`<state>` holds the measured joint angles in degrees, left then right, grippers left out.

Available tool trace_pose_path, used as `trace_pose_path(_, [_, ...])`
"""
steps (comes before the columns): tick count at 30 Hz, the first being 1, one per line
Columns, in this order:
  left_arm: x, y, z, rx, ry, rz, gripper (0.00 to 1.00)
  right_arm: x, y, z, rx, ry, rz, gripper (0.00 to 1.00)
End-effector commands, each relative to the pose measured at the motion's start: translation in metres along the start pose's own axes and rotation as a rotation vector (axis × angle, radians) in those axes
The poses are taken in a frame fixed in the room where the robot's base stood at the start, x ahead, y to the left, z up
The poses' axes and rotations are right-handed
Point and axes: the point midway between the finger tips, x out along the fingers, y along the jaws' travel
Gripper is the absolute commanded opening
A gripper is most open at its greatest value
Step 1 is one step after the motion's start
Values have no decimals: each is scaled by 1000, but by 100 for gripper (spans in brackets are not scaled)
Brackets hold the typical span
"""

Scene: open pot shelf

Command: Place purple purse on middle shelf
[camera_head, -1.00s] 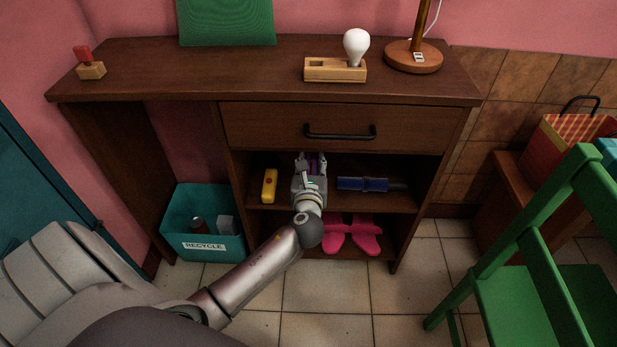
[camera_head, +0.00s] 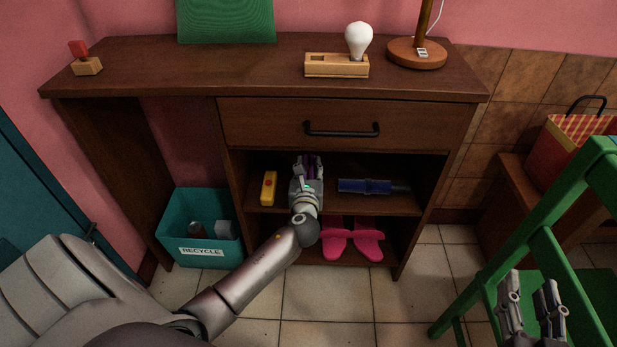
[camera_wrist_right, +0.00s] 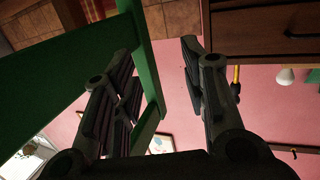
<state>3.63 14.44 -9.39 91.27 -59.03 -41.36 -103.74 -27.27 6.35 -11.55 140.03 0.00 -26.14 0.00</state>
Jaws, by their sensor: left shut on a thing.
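The purple purse (camera_head: 308,168) is mostly hidden; only small purple bits show between the fingers of my left gripper (camera_head: 307,161). That gripper is shut on it and reaches into the compartment of the middle shelf (camera_head: 365,203), under the drawer. I cannot tell whether the purse touches the shelf board.
On the middle shelf, a yellow object (camera_head: 268,188) lies left of the left gripper and a blue cylindrical object (camera_head: 365,186) lies right. Pink footwear (camera_head: 338,243) is on the bottom shelf. A recycle bin (camera_head: 205,255) stands left.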

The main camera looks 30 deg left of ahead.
Motion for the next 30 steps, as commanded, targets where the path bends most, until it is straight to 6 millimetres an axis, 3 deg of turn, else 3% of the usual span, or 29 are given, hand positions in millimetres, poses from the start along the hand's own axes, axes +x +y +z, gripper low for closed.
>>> trace_pose_path(6, [2,0,-16,0,1,-1,4,-1,-6,-43,5,245,-14,40])
trace_pose_path(10, [3,0,-20,0,1,-1,4,-4,-8,-60,8,335,-19,40])
trace_pose_path(25, [3,0,-23,1,0,-1,4,-8,-9,-70,9,388,-21,40])
trace_pose_path(26, [3,0,-23,1,1,-1,36,-8,-9,-70,9,390,-21,40])
trace_pose_path(30, [3,0,-23,1,1,-1,53,-8,-9,-70,9,389,-21,40])
